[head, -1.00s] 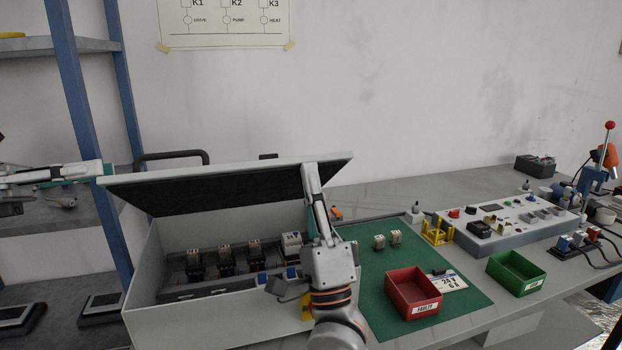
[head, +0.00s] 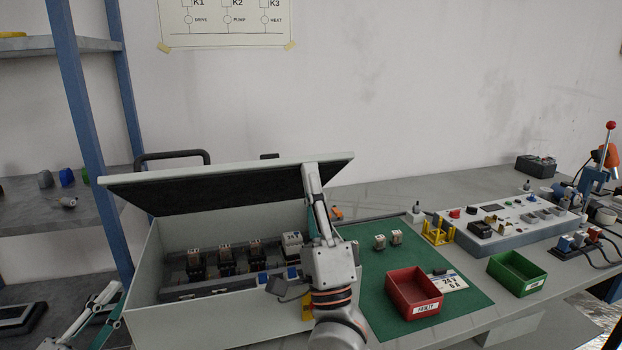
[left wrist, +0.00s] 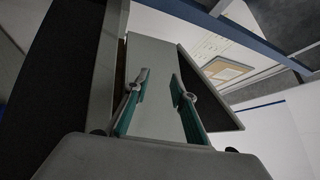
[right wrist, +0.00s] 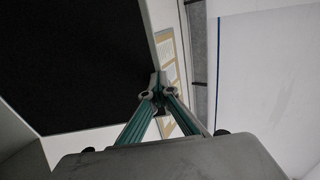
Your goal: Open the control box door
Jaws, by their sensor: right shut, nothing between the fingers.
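The control box (head: 142,275) is a pale grey case at the left of the bench. Its door (head: 230,178), a lid with a black underside, stands raised and tilted over the box, so the inside shows. My right gripper (head: 310,167) is shut and empty, its tips up at the right part of the door's underside. In the right wrist view its fingertips (right wrist: 159,90) meet beside the black lining; contact is unclear. My left gripper (head: 115,293) is low at the box's left side, apart from the door. The left wrist view shows its fingers (left wrist: 160,84) spread with nothing between them.
Relays (head: 226,260) stand in a row inside the box. On the green mat (head: 375,285) are a red bin (head: 414,294) and small relays. A green bin (head: 517,272) and a control panel (head: 510,225) are to the right. A blue-post shelf (head: 82,120) stands at left.

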